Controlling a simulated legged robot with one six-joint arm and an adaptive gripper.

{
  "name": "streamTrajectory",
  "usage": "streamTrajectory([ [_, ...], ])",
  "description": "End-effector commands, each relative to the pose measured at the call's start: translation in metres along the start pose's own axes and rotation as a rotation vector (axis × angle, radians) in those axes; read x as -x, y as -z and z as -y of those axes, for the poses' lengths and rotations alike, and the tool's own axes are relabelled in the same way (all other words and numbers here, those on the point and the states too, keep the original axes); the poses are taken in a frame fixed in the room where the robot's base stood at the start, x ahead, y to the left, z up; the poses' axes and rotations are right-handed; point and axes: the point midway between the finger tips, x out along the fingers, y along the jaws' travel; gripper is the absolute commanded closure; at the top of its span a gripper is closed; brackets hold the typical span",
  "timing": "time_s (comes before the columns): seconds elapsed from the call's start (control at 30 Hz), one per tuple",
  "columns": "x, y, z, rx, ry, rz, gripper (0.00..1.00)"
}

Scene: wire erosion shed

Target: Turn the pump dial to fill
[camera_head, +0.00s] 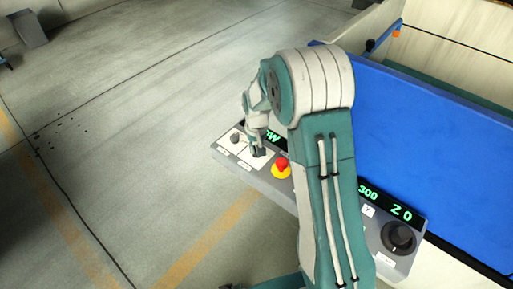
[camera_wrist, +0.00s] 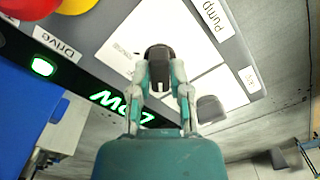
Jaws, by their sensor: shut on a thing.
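The pump dial (camera_wrist: 159,54) is a dark knob on a white plate, beside the "Pump" label (camera_wrist: 212,18) in the wrist view. My gripper (camera_wrist: 162,82) is shut on this dial, with one finger on each side of it. In the head view my gripper (camera_head: 258,147) reaches down onto the far left part of the grey control panel (camera_head: 228,157). The dial is mostly hidden there by the fingers. The plate's position markings are too faint or covered to read, so I cannot tell the dial's setting.
A second dark knob (camera_wrist: 209,108) sits on the adjoining white plate, close to one finger. A red stop button (camera_head: 282,164) on a yellow base is near my arm. A large black knob (camera_head: 398,237) is at the panel's right end. A blue surface (camera_head: 430,150) lies behind.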

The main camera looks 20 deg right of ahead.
Motion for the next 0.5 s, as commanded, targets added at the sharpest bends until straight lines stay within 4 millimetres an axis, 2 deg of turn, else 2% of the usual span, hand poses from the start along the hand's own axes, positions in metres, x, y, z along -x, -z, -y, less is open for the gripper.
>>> streamTrajectory([
  [0.5, -0.0024, -0.0017, 0.0005, 0.096, 0.0, 0.006, 1.0],
])
